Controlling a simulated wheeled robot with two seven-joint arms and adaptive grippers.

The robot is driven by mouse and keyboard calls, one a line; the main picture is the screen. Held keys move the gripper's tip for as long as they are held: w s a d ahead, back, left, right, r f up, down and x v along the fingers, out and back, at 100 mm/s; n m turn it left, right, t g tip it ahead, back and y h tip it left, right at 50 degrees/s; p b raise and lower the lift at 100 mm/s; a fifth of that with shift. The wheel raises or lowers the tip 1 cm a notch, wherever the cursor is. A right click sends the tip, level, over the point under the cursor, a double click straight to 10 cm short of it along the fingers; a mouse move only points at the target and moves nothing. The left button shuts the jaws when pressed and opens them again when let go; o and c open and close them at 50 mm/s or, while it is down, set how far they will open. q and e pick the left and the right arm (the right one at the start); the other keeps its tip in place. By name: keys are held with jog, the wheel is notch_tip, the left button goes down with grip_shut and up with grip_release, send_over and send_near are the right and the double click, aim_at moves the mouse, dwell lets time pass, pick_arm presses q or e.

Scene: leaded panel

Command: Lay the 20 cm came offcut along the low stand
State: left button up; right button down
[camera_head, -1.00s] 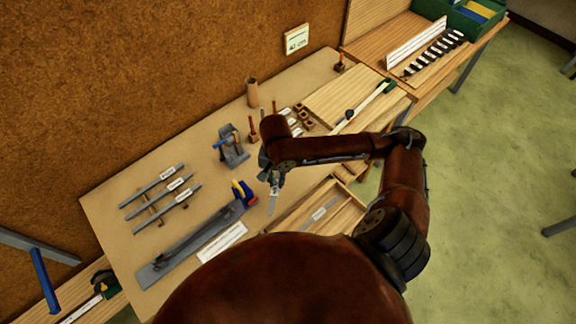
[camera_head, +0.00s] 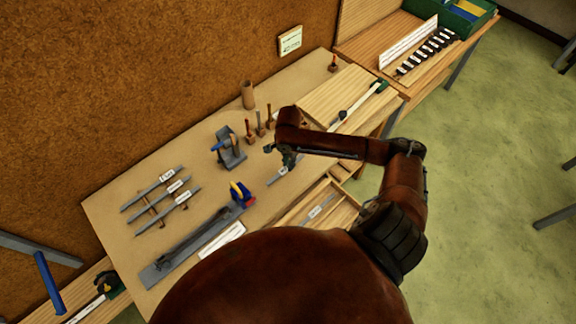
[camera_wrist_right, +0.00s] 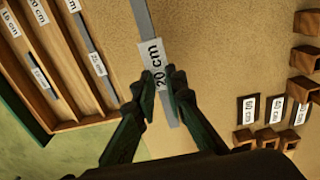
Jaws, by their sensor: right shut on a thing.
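My right gripper (camera_wrist_right: 170,85) is shut on the 20 cm came offcut (camera_wrist_right: 147,25), a thin grey strip with a white "20 cm" label. The strip runs past both sides of the fingers. In the head view the offcut (camera_head: 276,180) shows below my right gripper (camera_head: 288,163), over the worktable; I cannot tell its exact height. Three labelled grey strips lie across a low wooden support (camera_head: 147,209) at the table's left; I cannot tell whether this is the low stand. My left gripper is not in view.
An open wooden tray (camera_wrist_right: 62,60) with labelled strips lies at the near edge. Small wooden blocks (camera_wrist_right: 303,60) stand across from it. A long grey tool (camera_head: 190,250), a grey stand-like tool (camera_head: 230,150) and a cardboard tube (camera_head: 248,95) are on the table. Bare tabletop lies between.

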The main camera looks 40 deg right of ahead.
jog(key=f, duration=0.1)
jog(key=w+d+f, duration=0.1)
jog(key=w+f, duration=0.1)
jog(key=shift+w+d+f, duration=0.25)
jog(key=shift+d, duration=0.05)
jog(key=shift+f, duration=1.4)
jog(key=shift+a, duration=0.1)
jog(key=c, duration=2)
grip_release()
jog(key=shift+f, duration=0.1)
jog(key=shift+o, duration=0.2)
